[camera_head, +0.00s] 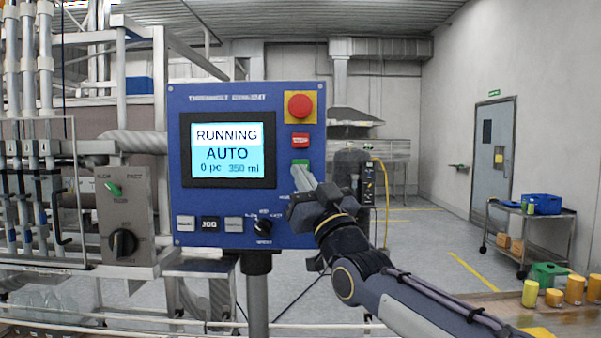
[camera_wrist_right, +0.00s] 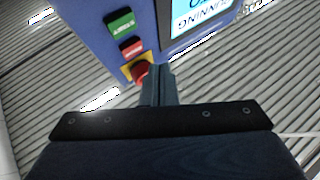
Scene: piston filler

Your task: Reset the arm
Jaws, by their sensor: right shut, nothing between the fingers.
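My right arm (camera_head: 350,255) comes in from the lower right in the head view. Its right gripper (camera_head: 298,176) is shut and empty, with the fingertips in front of the blue control panel (camera_head: 180,140), just below the green button (camera_head: 300,163). I cannot tell whether they touch the panel. In the right wrist view the shut fingers (camera_wrist_right: 160,78) point toward the panel, which appears upside down, with the green button (camera_wrist_right: 120,23) and red emergency stop (camera_wrist_right: 139,71) beside them. The panel's screen (camera_head: 228,150) reads RUNNING, AUTO, 0 pc. My left gripper is not in view.
A grey box with a green switch (camera_head: 113,188) and black knob (camera_head: 124,243) stands left of the panel, by filler pipes. A cart (camera_head: 530,235) and yellow containers (camera_head: 530,293) stand at the right. Open floor lies behind the panel.

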